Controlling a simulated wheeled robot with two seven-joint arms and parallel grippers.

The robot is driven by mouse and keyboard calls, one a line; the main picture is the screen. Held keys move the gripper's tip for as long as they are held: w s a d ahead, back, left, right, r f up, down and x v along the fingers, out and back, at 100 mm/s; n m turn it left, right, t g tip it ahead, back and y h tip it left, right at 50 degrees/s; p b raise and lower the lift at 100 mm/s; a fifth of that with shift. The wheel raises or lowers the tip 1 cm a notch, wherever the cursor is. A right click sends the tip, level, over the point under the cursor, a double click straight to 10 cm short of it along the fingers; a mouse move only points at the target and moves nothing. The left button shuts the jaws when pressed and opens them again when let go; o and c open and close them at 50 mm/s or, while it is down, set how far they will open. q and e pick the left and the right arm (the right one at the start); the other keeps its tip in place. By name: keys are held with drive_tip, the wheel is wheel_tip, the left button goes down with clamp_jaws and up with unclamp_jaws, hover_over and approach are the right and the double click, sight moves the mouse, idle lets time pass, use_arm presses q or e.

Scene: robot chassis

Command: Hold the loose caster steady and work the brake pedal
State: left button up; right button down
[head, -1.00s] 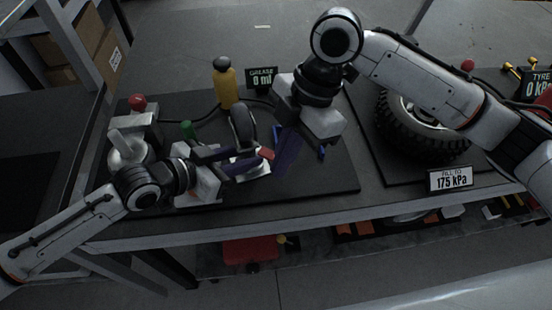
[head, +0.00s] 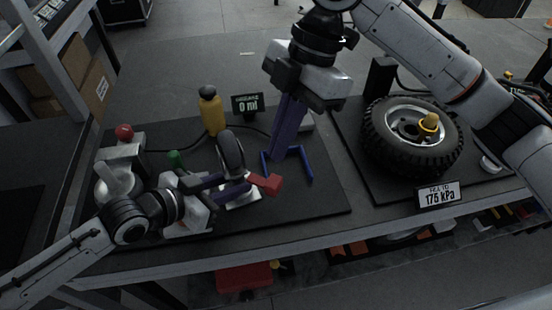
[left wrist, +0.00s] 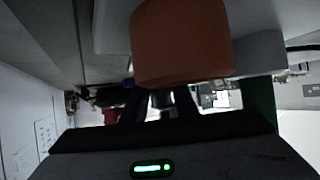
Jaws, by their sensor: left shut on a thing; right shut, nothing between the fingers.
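The caster has a dark wheel (head: 231,150) standing upright over a pale metal base (head: 240,199) on the dark mat. A red brake pedal (head: 267,184) sticks out to its right. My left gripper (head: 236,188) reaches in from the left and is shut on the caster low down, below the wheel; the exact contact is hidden. My right gripper (head: 277,155) points down with its purple fingers together and empty, behind the pedal and apart from it. In the left wrist view an orange-brown block (left wrist: 182,42) fills the upper middle; I cannot tell what it is.
A blue bracket (head: 306,164) stands right of the pedal. A yellow bottle (head: 211,112), a small display (head: 247,105) and a red-knobbed device (head: 124,140) stand around the mat. A tyre (head: 375,140) lies at the right. The mat's front right is clear.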

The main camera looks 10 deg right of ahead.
idle(0.4)
use_arm(q)
drive_tip(key=o, duration=1.3)
drive_tip(key=shift+o, duration=0.2)
